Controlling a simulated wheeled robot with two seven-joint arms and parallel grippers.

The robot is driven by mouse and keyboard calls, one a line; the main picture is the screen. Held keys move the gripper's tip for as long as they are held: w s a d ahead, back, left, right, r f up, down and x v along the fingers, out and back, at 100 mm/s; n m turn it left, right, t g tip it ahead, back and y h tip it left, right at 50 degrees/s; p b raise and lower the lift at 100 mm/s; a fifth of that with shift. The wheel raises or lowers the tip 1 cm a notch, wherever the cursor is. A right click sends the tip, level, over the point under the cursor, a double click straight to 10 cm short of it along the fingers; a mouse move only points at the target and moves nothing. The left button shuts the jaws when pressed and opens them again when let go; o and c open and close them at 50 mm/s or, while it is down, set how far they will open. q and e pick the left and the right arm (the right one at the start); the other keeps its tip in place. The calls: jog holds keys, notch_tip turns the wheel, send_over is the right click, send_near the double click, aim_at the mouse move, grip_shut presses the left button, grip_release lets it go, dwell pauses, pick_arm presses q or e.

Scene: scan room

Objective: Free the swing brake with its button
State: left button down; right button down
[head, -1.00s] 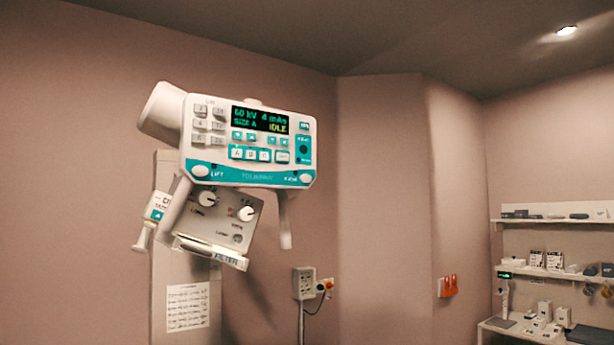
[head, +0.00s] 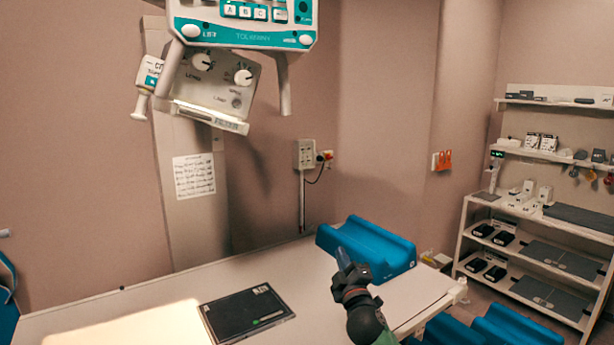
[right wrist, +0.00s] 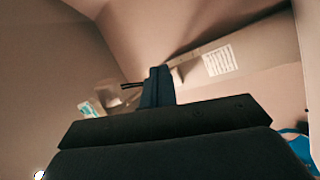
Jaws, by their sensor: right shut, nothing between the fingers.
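The x-ray tube head's control panel (head: 245,32) hangs at the top of the head view, its upper part cut off. A round white button marked LIFT (head: 191,31) sits at its lower left corner. A matching round white button (head: 306,40) sits at its lower right corner; its label is too small to read. Below is the tilted collimator box (head: 215,85) with two knobs. My right gripper (head: 343,258) is shut and empty, low in front of the panel and apart from it. Its closed fingers (right wrist: 157,86) also show in the right wrist view. My left gripper is not in view.
A table (head: 130,300) below holds a dark flat plate (head: 246,312) and a blue trough-shaped pad (head: 368,246). A wall box (head: 306,153) with a red button is behind. Shelves (head: 540,235) stand at the right. Space between my right gripper and the panel looks clear.

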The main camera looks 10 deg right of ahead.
aim_at(306, 40)
jog(key=w+a+r+n+g+y, duration=0.1)
jog(key=a+r+n+g+y, duration=0.1)
jog(key=r+n+y, duration=1.25)
jog(key=a+r+n+g+y, duration=0.2)
jog(key=r+n+y, duration=0.4)
jog(key=r+n, duration=0.95)
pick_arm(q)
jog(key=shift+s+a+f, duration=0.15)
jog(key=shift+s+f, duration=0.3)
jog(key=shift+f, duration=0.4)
pick_arm(e)
jog(key=s+d+r+n+g, duration=0.1)
jog(key=r+n+g, duration=0.3)
jog(key=r, duration=0.7)
jog(key=s+d+r+n+g, duration=0.1)
jog(key=s+r+n+g, duration=0.1)
jog(key=r+n+g, duration=0.2)
notch_tip(306, 40, up, 8)
jog(key=n, duration=0.3)
jog(key=shift+s+d+h, duration=0.2)
jog(key=shift+s+h, duration=0.15)
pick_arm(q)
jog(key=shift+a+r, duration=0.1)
pick_arm(e)
jog(key=shift+w, duration=0.1)
